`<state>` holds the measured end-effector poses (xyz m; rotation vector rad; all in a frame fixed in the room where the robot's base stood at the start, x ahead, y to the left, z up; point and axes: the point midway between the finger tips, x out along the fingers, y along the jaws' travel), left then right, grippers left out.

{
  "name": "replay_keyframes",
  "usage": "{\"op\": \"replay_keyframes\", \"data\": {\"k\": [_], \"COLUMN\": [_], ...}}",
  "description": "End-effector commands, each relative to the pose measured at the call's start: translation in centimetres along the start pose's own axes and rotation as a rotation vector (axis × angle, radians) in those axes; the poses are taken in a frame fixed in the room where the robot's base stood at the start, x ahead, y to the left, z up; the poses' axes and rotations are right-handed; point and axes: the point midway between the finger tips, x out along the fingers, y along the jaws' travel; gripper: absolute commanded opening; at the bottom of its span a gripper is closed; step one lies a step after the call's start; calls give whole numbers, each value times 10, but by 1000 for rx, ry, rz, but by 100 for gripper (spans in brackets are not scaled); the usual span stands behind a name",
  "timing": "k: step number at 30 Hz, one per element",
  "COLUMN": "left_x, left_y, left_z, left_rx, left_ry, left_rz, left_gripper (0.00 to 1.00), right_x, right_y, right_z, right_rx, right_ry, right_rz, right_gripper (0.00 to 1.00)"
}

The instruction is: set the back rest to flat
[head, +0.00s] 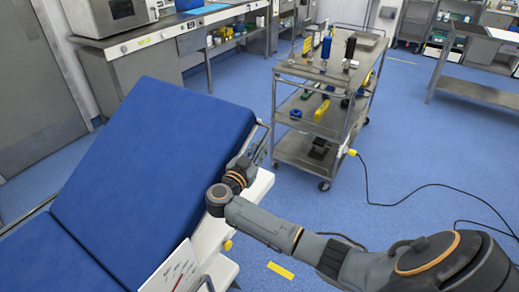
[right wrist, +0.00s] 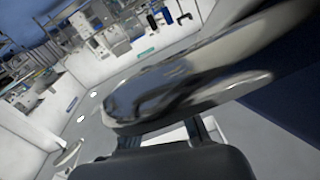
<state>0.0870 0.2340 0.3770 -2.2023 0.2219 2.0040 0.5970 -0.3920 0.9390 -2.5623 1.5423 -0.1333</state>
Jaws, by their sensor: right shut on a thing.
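The blue padded back rest (head: 150,145) of the operating table is tilted up, its top edge well above the flat blue seat section (head: 45,262). My right gripper (head: 260,142) is at the back rest's right side edge, partly hidden by its own wrist. It is shut on a shiny metal side rail, which fills the middle of the right wrist view (right wrist: 185,95). A dark part of my gripper (right wrist: 165,160) shows below the rail there. My left gripper is in neither view.
A steel cart (head: 325,75) with tools and bottles stands right of the table, with a black cable on the floor beside it. A counter with a metal box (head: 118,15) lies behind. Blue floor (head: 430,150) is open at the right.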

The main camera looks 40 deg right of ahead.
Motion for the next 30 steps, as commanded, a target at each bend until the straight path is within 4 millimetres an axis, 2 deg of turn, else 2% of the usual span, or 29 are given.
{"op": "replay_keyframes", "data": {"k": [5, 11, 15, 19, 30], "left_x": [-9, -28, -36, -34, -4], "left_y": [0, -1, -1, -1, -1], "left_z": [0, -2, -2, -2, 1], "left_rx": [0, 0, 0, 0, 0], "left_ry": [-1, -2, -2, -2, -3], "left_rz": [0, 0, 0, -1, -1], "left_gripper": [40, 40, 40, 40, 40], "right_x": [5, 19, 32, 44, 64], "right_y": [2, 9, 16, 22, 40], "right_z": [9, 36, 66, 100, 196], "right_rx": [-1, 3, 9, 17, 35], "right_ry": [-25, -88, -149, -209, -386], "right_rz": [6, 19, 30, 39, 67], "right_gripper": [0, 0, 0, 0, 0]}}
